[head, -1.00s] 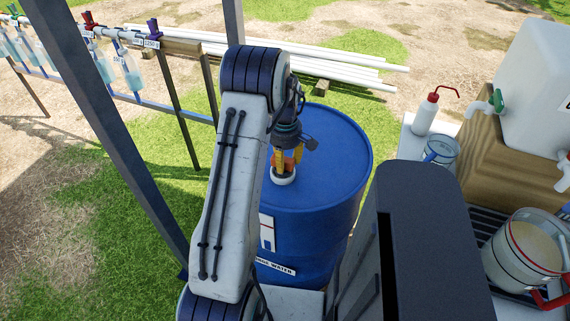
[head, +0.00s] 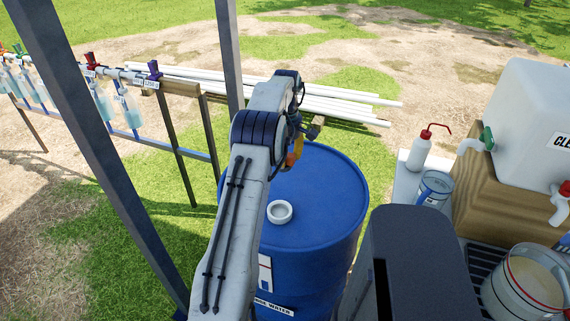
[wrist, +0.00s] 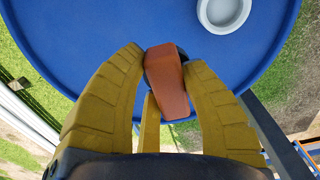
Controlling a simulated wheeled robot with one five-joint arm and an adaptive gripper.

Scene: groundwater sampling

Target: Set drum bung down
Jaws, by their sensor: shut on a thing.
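My gripper (head: 294,153) shows as yellow fingers behind my arm in the head view, above the blue drum (head: 335,205). In the wrist view my gripper (wrist: 165,72) is shut on the drum bung (wrist: 170,92), a reddish-orange piece with a dark part beside it. The bung is held over the far part of the drum top, away from the rim's near side; its height is hard to tell. A white ring (head: 279,212) around the opening stands on the drum top, uncovered. The ring also shows in the wrist view (wrist: 223,12), apart from the fingers.
A dark post (head: 230,60) stands left of the drum, with a bottle rack behind it. At right are a wash bottle (head: 420,152), a jug (head: 435,188) and a white tank (head: 520,110).

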